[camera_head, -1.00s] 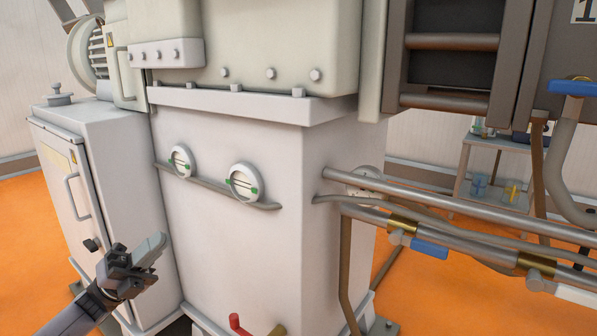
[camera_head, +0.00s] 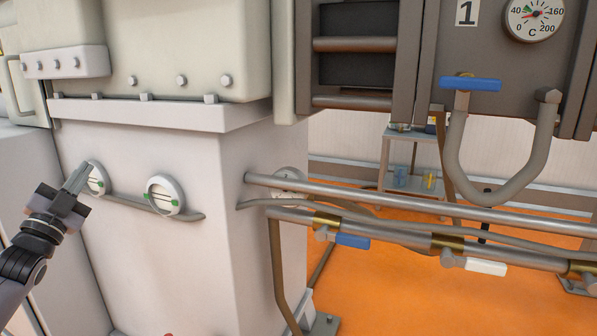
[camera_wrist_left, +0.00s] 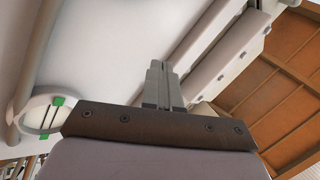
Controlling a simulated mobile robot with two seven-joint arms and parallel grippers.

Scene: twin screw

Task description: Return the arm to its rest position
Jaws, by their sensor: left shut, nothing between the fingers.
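My left gripper (camera_head: 78,180) is at the left of the head view, in front of the pale machine housing (camera_head: 170,150). Its fingers point up and are shut with nothing between them. In the left wrist view the closed fingers (camera_wrist_left: 162,85) stand together at the middle, and a round gauge (camera_wrist_left: 38,118) with green marks shows at the left. My right gripper is not in view.
A second round gauge (camera_head: 165,195) sits on the housing. Metal pipes with a blue-handled valve (camera_head: 352,241) and a white-handled valve (camera_head: 486,267) run to the right. A larger blue valve handle (camera_head: 470,84) and a temperature dial (camera_head: 534,14) are above. Orange floor (camera_head: 400,300) lies below.

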